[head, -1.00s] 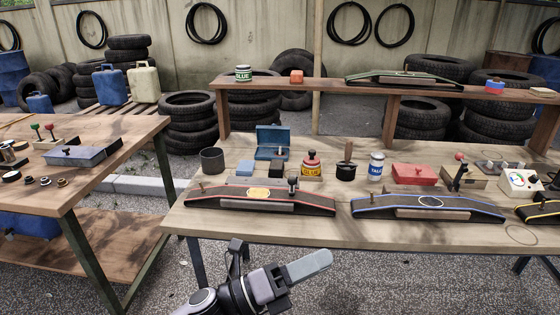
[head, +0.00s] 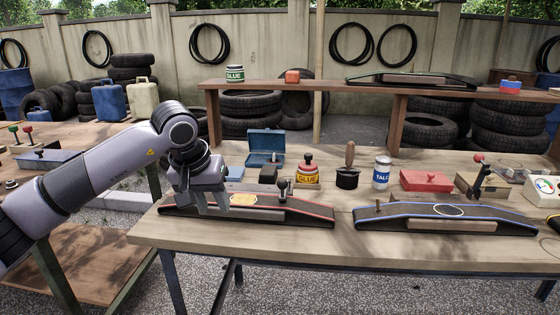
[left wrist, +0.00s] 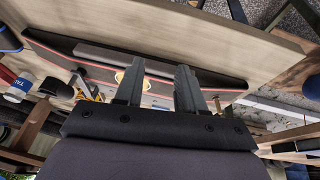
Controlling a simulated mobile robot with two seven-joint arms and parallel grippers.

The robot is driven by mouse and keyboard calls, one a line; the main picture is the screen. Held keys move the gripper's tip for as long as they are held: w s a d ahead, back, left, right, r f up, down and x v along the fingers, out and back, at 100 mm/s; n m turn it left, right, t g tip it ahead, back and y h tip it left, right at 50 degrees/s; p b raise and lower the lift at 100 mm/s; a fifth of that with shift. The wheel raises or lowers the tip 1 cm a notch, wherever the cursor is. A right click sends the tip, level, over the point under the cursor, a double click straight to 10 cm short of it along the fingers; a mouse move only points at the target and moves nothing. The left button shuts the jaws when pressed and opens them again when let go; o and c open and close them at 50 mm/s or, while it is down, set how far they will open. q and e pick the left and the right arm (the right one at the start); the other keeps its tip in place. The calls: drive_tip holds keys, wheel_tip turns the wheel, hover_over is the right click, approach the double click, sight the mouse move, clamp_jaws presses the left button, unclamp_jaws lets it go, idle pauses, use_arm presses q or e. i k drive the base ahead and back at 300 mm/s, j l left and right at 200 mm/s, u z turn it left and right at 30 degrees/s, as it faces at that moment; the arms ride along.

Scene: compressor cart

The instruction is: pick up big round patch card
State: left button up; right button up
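I cannot single out a big round patch card for certain. A yellow oval patch (head: 243,198) lies on the red-edged dark strip (head: 305,213) on the workbench, and it also shows in the left wrist view (left wrist: 122,82). An open blue tin (head: 265,160) stands behind the strip; its contents are too small to tell. My left gripper (head: 222,206) is over the left part of the red-edged strip, pointing down and hiding some of it. In the left wrist view its two fingers (left wrist: 160,70) are apart with nothing between them. My right gripper is not in view.
A blue-edged strip (head: 490,222) lies to the right. A raised shelf (head: 330,87) runs behind.

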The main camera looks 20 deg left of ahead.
sight(274, 160)
drive_tip(key=i, duration=1.25)
